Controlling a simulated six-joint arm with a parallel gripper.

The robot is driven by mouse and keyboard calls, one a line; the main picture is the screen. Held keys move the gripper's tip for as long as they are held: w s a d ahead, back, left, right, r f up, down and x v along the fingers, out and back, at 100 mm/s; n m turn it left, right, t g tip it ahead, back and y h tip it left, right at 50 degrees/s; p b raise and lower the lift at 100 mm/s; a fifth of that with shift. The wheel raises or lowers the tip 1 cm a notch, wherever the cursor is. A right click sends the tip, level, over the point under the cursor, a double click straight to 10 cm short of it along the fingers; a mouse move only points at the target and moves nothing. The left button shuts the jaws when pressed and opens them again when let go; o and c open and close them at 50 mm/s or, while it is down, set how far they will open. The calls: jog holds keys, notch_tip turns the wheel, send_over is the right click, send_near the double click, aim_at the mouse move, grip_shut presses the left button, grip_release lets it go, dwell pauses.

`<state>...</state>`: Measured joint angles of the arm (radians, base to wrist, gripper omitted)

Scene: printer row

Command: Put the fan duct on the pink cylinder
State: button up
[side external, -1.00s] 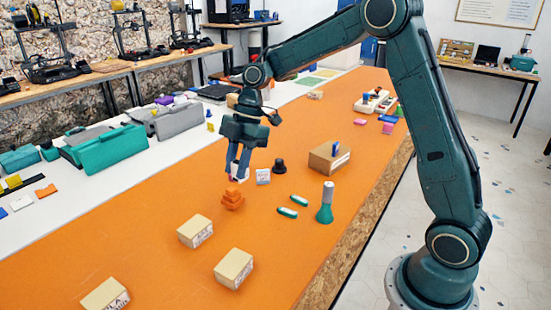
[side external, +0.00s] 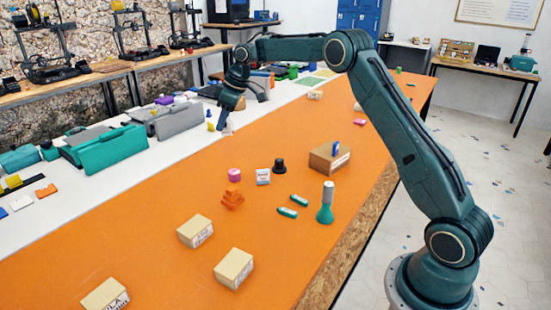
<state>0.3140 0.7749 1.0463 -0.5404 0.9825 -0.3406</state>
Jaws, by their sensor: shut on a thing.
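The pink cylinder (side external: 234,175) stands upright on the orange mat, with nothing seen on top of it. My gripper (side external: 223,124) is away from it, up and left in the picture, over the mat's far left edge by the white strip. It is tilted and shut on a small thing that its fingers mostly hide. I cannot make out its shape, nor pick out the fan duct for certain in this view.
Close by the cylinder are an orange stepped part (side external: 232,199), a white labelled block (side external: 263,177) and a black knob-like part (side external: 280,166). A green bottle-like thing (side external: 325,204), a brown box (side external: 329,157) and several tan boxes (side external: 195,231) stand around. The mat left of the cylinder is clear.

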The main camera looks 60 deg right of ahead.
jog(key=w+d+r+m+h, duration=0.1)
jog(key=w+d+m+h, duration=0.1)
jog(key=w+d+m, duration=0.3)
jog(key=shift+d+r+m, duration=0.25)
jog(key=shift+d+m, duration=0.25)
jog(key=shift+d, duration=0.45)
jog(key=shift+w+f, duration=0.1)
jog(key=shift+f, duration=0.05)
send_over(232, 170)
notch_tip(232, 170, down, 16)
jog(key=shift+a+r, duration=0.1)
jog(key=shift+r, duration=0.15)
jog(key=shift+f, duration=0.1)
jog(key=shift+f, duration=2.05)
jog(key=shift+s, duration=0.2)
jog(key=o, duration=1)
jog(key=shift+f, duration=0.1)
jog(key=shift+c, duration=0.2)
